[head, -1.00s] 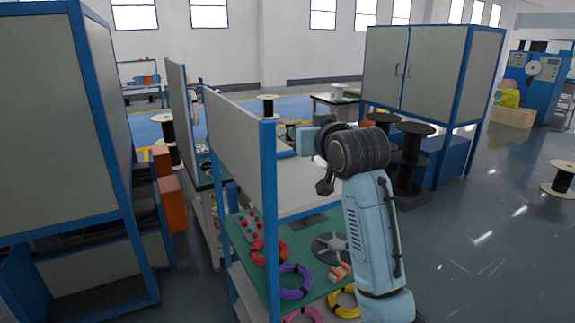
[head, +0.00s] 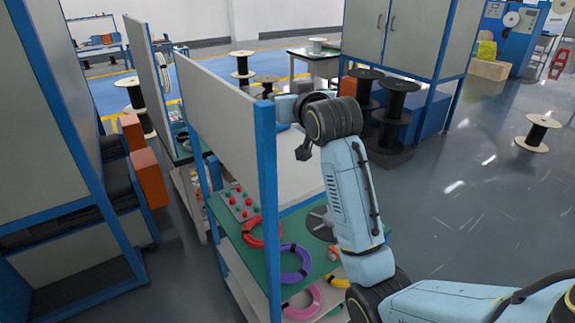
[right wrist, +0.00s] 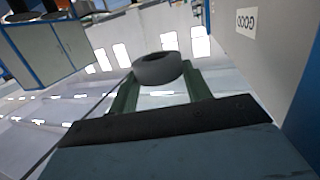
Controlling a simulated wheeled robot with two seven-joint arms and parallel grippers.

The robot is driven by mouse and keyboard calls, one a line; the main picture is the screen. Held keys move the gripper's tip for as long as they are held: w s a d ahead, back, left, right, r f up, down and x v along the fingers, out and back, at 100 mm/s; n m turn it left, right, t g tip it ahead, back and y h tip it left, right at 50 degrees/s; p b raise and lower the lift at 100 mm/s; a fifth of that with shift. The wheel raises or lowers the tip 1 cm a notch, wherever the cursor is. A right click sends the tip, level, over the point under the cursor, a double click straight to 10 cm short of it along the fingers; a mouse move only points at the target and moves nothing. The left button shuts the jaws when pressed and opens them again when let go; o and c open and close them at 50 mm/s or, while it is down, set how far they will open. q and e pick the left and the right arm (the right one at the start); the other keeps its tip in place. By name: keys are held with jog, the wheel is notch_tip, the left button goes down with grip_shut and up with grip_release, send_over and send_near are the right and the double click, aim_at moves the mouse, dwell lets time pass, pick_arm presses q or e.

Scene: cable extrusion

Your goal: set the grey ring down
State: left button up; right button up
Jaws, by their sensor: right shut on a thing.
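The grey ring (right wrist: 158,72) is a short, thick hollow cylinder in the right wrist view. It sits between the two green fingers of my right gripper (right wrist: 157,82), which is shut on it. Pale floor shows around it. In the head view my right wrist is beside the blue post of the workbench (head: 266,190), above the green bench top (head: 232,236). There the fingers and the ring cannot be made out behind the post and panel. My left gripper is not in view.
On the bench are a red-button panel (head: 240,204), a red coil (head: 250,236), a purple coil (head: 299,266) and a grey disc (head: 319,222). A pink coil (head: 302,303) lies on the lower shelf. A white panel marked GOOD (right wrist: 246,22) stands close in the right wrist view.

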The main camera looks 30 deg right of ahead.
send_over(288, 176)
notch_tip(288, 176, down, 10)
notch_tip(288, 176, down, 3)
jog(key=shift+r, duration=0.1)
jog(key=shift+f, duration=0.6)
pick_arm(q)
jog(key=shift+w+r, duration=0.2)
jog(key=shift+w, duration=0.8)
pick_arm(e)
jog(key=shift+f, duration=2)
jog(key=shift+f, duration=0.1)
jog(key=o, duration=1)
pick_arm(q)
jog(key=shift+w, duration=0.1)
pick_arm(e)
jog(key=shift+o, duration=0.2)
